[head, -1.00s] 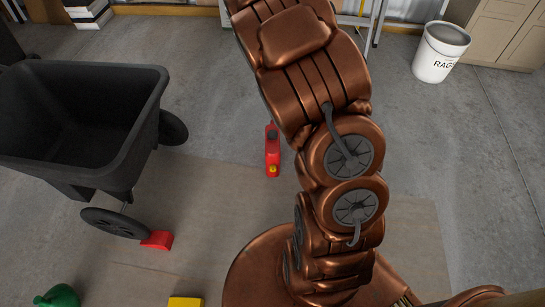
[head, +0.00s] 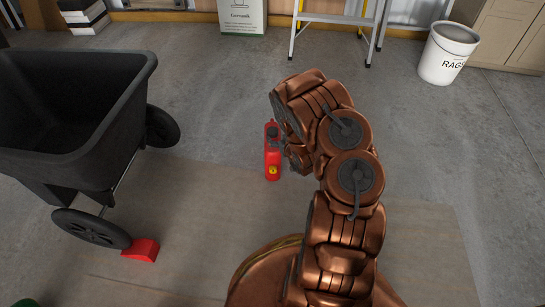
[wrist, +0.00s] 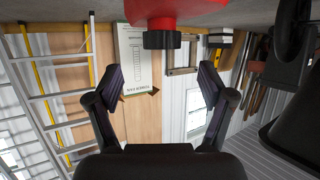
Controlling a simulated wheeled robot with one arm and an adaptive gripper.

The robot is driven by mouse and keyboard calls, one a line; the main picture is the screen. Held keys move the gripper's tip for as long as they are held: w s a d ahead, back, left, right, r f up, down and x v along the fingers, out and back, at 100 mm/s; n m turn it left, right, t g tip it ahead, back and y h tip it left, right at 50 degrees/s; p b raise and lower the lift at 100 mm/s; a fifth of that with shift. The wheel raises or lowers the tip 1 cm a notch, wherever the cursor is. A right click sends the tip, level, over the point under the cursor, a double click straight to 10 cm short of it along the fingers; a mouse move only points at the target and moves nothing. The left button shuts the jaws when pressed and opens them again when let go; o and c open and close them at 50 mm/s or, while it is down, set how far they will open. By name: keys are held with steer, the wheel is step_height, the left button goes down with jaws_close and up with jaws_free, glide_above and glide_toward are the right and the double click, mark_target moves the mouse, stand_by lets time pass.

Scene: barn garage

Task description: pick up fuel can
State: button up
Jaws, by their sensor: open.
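The red fuel can (head: 272,165) stands on the floor in the middle of the head view, with a yellow mark on it. In the wrist view, which is upside down, the red can (wrist: 190,14) and its black cap (wrist: 160,40) show at the top, ahead of my fingers. My gripper (wrist: 160,84) is open and empty in the wrist view, with its two dark fingers apart. In the head view my arm reaches down beside the can's right side; dark gripper parts are close to its upper part, mostly hidden by the arm. I cannot tell whether they touch.
A black wheelbarrow (head: 75,110) stands at the left, with a red wedge (head: 141,250) by its wheel. A white rag bucket (head: 447,55) stands at the back right. A stepladder (head: 333,20) and a white box (head: 242,15) are at the back. Floor around the can is clear.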

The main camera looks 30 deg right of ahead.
mark_target(275, 135)
steer(key=shift+w+a+f, duration=0.1)
steer(key=shift+a+f, duration=0.15)
steer(key=shift+f, duration=0.4)
steer(key=shift+b+x, duration=2.05)
steer(key=shift+x, duration=1.7)
steer(key=shift+d, duration=0.2)
steer(key=shift+r, duration=0.1)
jaws_close()
